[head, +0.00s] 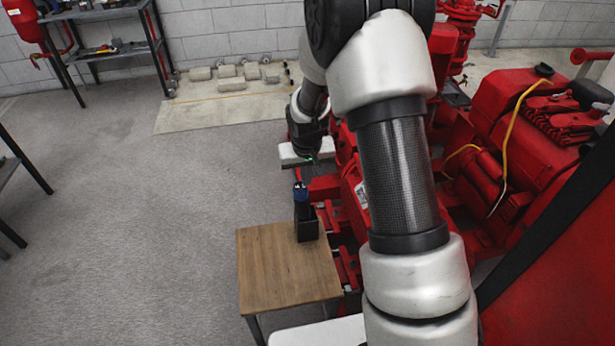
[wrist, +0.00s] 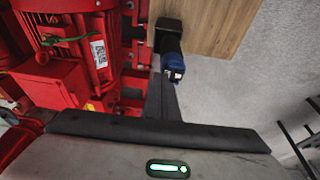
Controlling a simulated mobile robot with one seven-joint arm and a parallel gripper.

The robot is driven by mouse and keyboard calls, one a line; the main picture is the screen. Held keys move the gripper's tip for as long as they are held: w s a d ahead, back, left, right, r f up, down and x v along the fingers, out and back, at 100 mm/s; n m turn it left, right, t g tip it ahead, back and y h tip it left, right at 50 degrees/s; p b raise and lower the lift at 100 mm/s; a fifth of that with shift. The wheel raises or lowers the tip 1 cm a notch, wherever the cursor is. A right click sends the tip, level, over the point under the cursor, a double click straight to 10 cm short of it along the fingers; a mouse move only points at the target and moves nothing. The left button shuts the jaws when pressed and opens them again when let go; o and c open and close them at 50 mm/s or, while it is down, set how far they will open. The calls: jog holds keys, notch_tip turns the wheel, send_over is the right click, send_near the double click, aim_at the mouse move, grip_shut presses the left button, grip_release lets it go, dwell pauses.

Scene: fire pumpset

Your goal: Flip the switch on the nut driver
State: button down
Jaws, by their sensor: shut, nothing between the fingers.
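The nut driver (head: 301,193) shows as a small blue and black tool standing in a black holder (head: 307,228) on a small wooden table. In the wrist view, the nut driver (wrist: 174,62) is at upper centre, with its blue end toward my gripper. My gripper (wrist: 161,84) is shut and empty, its fingers close beside the blue end in that picture. I cannot tell whether they touch it. In the head view my gripper's white hand (head: 308,153) is above and just beyond the nut driver. The switch is too small to make out.
The wooden table (head: 275,265) has a bare top left of the holder. The red pumpset (head: 490,190) stands close on the right. A dark shelf rack (head: 110,50) is at the far left. The grey floor (head: 130,220) left of the table is clear.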

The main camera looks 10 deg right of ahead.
jog(key=s+d+r+p, duration=0.1)
jog(key=r+p, duration=0.1)
jog(key=r, duration=0.4)
jog(key=s+d+r+p, duration=0.2)
jog(key=r, duration=0.5)
jog(key=shift+r, duration=0.15)
jog(key=s+a+r+t, duration=0.1)
jog(key=s+r+t, duration=0.1)
jog(key=s+r, duration=1.7)
jog(key=s, duration=0.7)
notch_tip(320, 180, up, 16)
jog(key=p, duration=1.7)
jog(key=shift+s+a+y, duration=0.3)
jog(key=shift+s+a, duration=0.1)
jog(key=shift+s, duration=0.05)
jog(key=shift+s, duration=0.1)
